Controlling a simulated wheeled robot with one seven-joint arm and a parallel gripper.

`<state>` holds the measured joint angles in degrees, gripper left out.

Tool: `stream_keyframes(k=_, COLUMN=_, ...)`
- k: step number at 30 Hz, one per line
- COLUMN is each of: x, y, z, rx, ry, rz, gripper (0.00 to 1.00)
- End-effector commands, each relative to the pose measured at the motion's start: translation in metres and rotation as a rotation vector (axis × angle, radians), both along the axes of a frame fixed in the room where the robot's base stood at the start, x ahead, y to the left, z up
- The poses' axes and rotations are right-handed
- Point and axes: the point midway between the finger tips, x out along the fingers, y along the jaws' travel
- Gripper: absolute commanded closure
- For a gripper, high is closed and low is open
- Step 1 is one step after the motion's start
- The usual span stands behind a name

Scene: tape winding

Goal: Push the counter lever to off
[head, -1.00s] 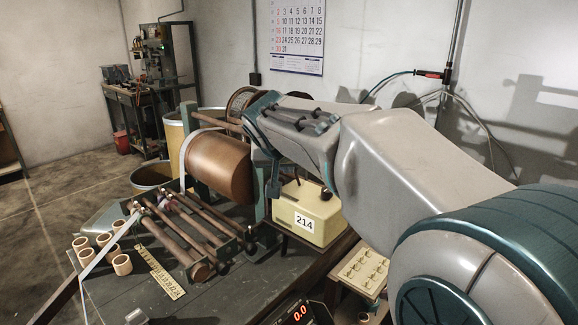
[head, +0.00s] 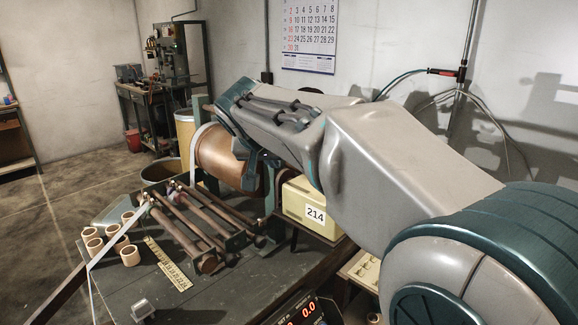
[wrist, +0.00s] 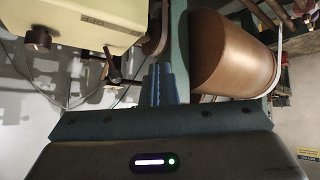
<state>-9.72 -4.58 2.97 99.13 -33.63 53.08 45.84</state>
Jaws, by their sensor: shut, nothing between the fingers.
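In the wrist view the box (wrist: 90,20) fills the upper left. A dark lever with a knob (wrist: 113,75) sticks out by the box's edge there. My gripper (wrist: 158,72) is shut and empty. Its fingertips are to the right of the lever in the wrist view, with a visible gap. In the head view the fingers are largely hidden, and I cannot read the lever's position.
A copper-brown drum (head: 215,160) is left of the box; it looms close right of my fingers in the wrist view (wrist: 232,55). Rods (head: 190,225), cardboard cores (head: 128,255) and a ruler (head: 168,265) lie on the bench. A red digital display (head: 300,312) is at the front.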

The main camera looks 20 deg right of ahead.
Motion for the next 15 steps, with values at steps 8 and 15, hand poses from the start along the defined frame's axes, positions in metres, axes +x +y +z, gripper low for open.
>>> stream_keyframes(k=8, x=-0.020, y=0.029, z=0.055, rx=0.001, ry=-0.006, rz=-0.002, gripper=1.00)
stream_keyframes(k=15, x=-0.027, y=0.039, z=0.071, rx=0.000, ry=-0.005, rz=-0.002, gripper=1.00)
